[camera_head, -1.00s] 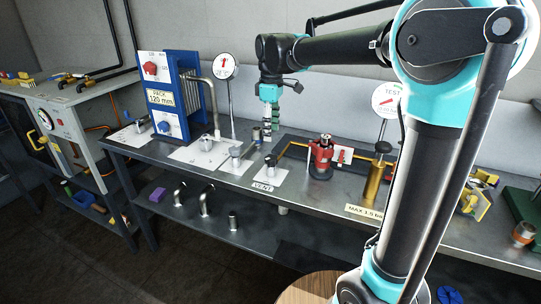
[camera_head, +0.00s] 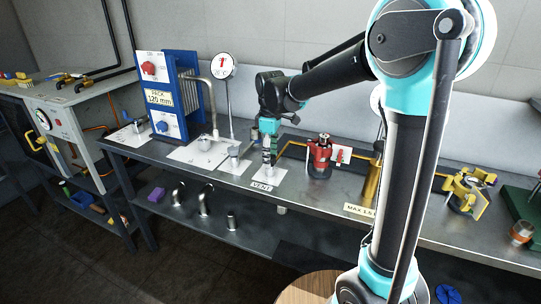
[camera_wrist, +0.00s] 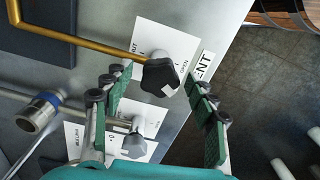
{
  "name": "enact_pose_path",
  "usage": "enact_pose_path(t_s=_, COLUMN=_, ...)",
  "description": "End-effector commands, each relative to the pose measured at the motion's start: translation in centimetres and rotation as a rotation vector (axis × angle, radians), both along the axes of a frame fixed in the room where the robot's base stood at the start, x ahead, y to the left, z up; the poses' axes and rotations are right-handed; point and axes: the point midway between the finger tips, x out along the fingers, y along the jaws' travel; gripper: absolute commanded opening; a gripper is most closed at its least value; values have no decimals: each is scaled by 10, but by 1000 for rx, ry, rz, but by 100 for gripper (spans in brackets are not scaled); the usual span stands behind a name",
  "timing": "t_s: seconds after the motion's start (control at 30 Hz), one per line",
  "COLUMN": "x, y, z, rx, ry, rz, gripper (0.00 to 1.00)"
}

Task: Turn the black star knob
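The black star knob (camera_wrist: 161,76) stands on a white plate marked OPEN beside the VENT label (camera_wrist: 203,66) in the wrist view. A pale mark shows on one lobe. My gripper (camera_wrist: 157,82) is open and empty, with its green-padded fingers on either side of the knob in the picture. I cannot tell whether the fingertips are level with it; no contact shows. In the head view, my gripper (camera_head: 268,153) points down over the VENT plate (camera_head: 264,175) and mostly hides the knob.
A grey knob (camera_wrist: 133,144) on another white plate lies close to my gripper. A brass pipe (camera_wrist: 65,36) runs towards the star knob's plate. A red device (camera_head: 319,156) stands right of my gripper, and the blue-framed plate pack (camera_head: 188,95) stands left.

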Motion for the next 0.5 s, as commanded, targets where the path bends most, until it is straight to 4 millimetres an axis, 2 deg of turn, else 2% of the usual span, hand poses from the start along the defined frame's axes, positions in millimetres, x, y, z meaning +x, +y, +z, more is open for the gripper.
enact_pose_path(t_s=0.07, x=0, y=0, z=0, rx=0, ry=0, rz=0, gripper=46)
enact_pose_path(t_s=0.37, x=0, y=0, z=0, rx=0, ry=0, rz=0, gripper=9)
enact_pose_path(t_s=0.5, x=0, y=0, z=0, rx=0, ry=0, rz=-3, gripper=8)
